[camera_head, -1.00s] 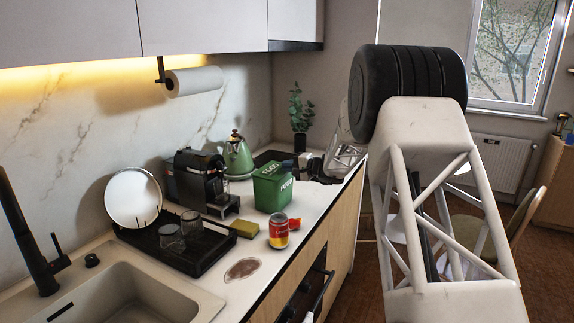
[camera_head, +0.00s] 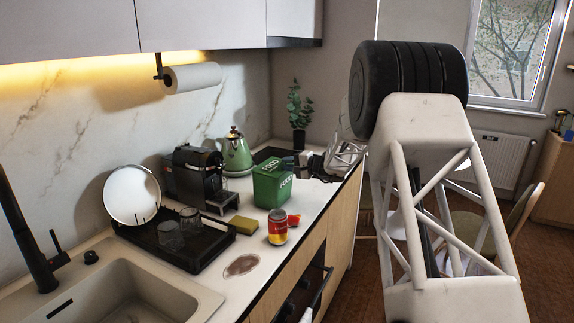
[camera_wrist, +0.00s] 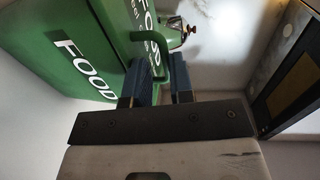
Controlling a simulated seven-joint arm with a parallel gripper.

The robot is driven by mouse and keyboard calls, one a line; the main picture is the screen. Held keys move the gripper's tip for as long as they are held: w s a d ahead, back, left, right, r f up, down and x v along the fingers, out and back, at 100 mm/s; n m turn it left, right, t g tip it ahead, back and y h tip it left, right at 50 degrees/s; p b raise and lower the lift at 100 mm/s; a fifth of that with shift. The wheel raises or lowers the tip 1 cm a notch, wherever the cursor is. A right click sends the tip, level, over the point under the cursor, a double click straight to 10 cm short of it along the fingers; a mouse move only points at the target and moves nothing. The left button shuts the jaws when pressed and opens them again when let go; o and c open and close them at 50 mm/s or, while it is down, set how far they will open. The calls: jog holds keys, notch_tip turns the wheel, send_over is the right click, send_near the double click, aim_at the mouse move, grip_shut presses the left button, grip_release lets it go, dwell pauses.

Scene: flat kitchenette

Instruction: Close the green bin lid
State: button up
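The green food bin (camera_head: 272,192) stands on the counter beyond the red-and-yellow can. Its lid (camera_head: 270,166) sits over the top in the head view; I cannot tell whether it is fully down. In the wrist view the bin's front (camera_wrist: 60,45) is at upper left, with the lid (camera_wrist: 120,12) beside it. A green loop handle (camera_wrist: 160,45) reaches toward my gripper (camera_wrist: 160,88). The blue fingers are apart, with the handle's end at the gap between them; contact is unclear. In the head view my gripper (camera_head: 296,166) is at the bin's right side.
A coffee machine (camera_head: 197,178) and green kettle (camera_head: 235,155) stand left and behind. A black drying tray (camera_head: 205,252) holds glasses. The counter's right edge is close to the bin.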

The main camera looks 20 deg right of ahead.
jog(key=v, duration=0.7)
jog(key=shift+s, duration=0.1)
jog(key=shift+r, duration=0.1)
dwell(0.4)
jog(key=s+a+r+n+g+h, duration=0.2)
jog(key=s+a+r+g, duration=0.15)
jog(key=s+a, duration=0.7)
jog(key=s+a+r+n+g+h, duration=0.1)
jog(key=s+a+r+n+g, duration=0.45)
jog(key=s, duration=0.85)
jog(key=s+a+f+h, duration=0.1)
jog(key=s+f+h, duration=0.1)
jog(key=s, duration=0.9)
jog(key=s+a+f+n+h, duration=0.1)
jog(key=s+h, duration=0.3)
jog(key=s, duration=0.8)
jog(key=s+a+f+h, duration=0.1)
jog(key=s+f+h, duration=0.2)
jog(key=s, duration=0.9)
jog(key=shift+s+f, duration=0.2)
jog(key=shift+s, duration=0.05)
